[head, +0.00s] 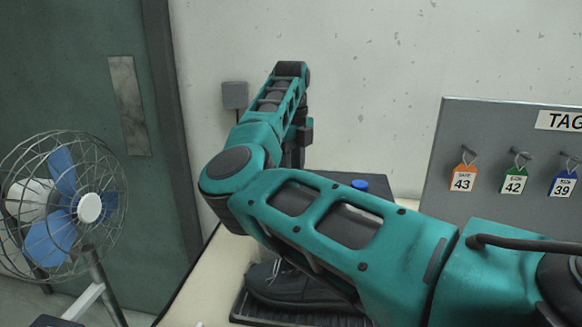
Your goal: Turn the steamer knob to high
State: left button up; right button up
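A dark flat-topped unit (333,182) stands on the bench behind my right arm, and a round blue cap or knob (360,185) shows on its top. I cannot tell for sure that this unit is the steamer, and no high mark can be read. My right arm comes in from the right and crosses in front of it. Dark parts at the arm's end, likely my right gripper (298,145), point down at the unit's left side. The fingertips are hidden behind the arm, so their opening and any contact cannot be seen. My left gripper is out of view.
A dark shoe (290,285) lies on a black tray (245,308) below my arm. A grey tag board (480,140) with orange, green and blue tags stands at right. A wire fan (70,205) is at left by a green door (120,200).

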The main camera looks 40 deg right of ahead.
grip_shut()
dwell(0.3)
jog(key=shift+m, duration=0.3)
jog(key=m, duration=0.9)
jog(key=shift+r+m, duration=0.1)
jog(key=shift+m, duration=0.3)
jog(key=m, duration=0.3)
jog(key=shift+m, duration=0.3)
jog(key=m, duration=0.3)
jog(key=shift+m, duration=0.4)
jog(key=m, duration=0.6)
jog(key=shift+p, duration=0.35)
